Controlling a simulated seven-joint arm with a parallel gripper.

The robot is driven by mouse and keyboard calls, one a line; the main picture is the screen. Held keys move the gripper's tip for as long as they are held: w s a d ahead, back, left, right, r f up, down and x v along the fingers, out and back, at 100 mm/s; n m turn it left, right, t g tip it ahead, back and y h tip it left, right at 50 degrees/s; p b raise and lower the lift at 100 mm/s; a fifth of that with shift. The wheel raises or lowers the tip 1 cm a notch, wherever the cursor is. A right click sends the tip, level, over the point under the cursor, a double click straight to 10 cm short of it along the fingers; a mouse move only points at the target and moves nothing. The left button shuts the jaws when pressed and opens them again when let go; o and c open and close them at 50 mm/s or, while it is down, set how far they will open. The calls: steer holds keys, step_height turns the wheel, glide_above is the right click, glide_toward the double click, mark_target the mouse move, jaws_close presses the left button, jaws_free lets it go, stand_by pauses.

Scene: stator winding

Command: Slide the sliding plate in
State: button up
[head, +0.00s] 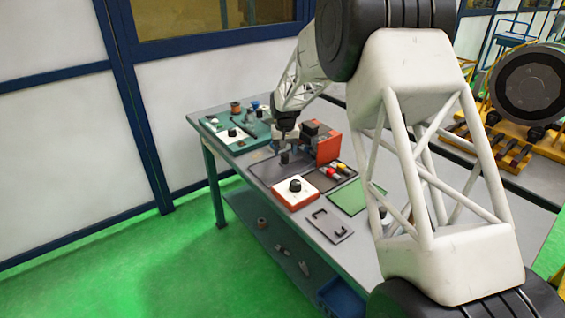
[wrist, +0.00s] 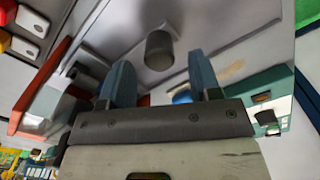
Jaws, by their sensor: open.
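A grey flat plate (head: 267,173) with a dark upright cylindrical knob (head: 285,157) lies on the table; I take it to be the sliding plate. In the wrist view the grey plate (wrist: 225,45) fills much of the top, and its knob (wrist: 160,50) stands between and beyond my two blue fingertips. My gripper (head: 284,142) points down above the plate. In the wrist view my gripper (wrist: 161,75) is open, with its fingers apart on either side of the knob's line and nothing held. Whether the fingers reach down around the knob I cannot tell.
An orange and grey machine (head: 326,146) stands right beside the plate. An orange-white box (head: 282,194) with a black knob is in front. A green tray (head: 222,133) with parts lies left. A green mat (head: 347,197) and a cut-out plate (head: 328,226) lie nearer.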

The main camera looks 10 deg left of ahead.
steer(key=shift+r, duration=1.6)
steer(key=shift+s+d+r, duration=0.2)
steer(key=shift+d+r, duration=0.15)
steer(key=shift+r, duration=0.05)
steer(key=s+d+r+m+t, duration=0.1)
steer(key=s+d+r, duration=0.85)
steer(key=s, duration=0.35)
steer(key=s+d+r+m, duration=0.1)
steer(key=s+d+r, duration=0.8)
steer(key=s+d, duration=0.25)
steer(key=s+d+f, duration=0.1)
steer(key=s+d, duration=0.2)
steer(key=s, duration=0.7)
steer(key=s+d+f+t, duration=0.1)
steer(key=s+d, duration=0.2)
steer(key=s, duration=0.8)
steer(key=s+d+m, duration=0.1)
steer(key=s+d, duration=0.3)
steer(key=s, duration=0.7)
steer(key=shift+s+f+t, duration=0.2)
steer(key=shift+f+t, duration=0.1)
steer(key=shift+f, duration=0.1)
